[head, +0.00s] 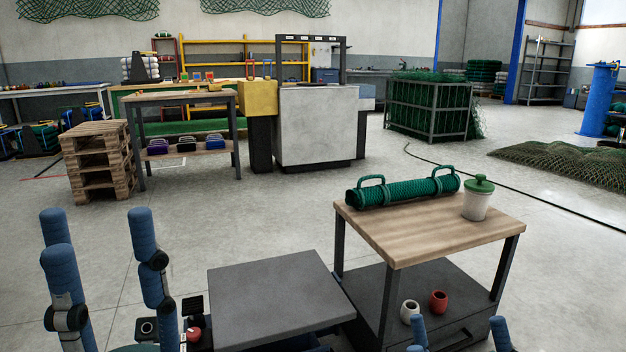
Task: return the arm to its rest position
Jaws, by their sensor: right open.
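My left gripper (100,230) stands at the lower left with its blue jointed fingers pointing up and spread wide. It is open, and nothing shows between the fingers. My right gripper (458,332) shows only as blue fingertips at the bottom edge, right of the middle. They are spread apart, and the rest is cut off by the frame. These fingertips appear in front of the lower part of a wood-topped table (420,235). I see nothing held in the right gripper.
On the table lie a green net roll (405,190) with handles and a green-lidded jar (477,199). A white mug (409,311) and a red mug (438,301) sit on its lower shelf. Pallets (95,163) stand behind at left.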

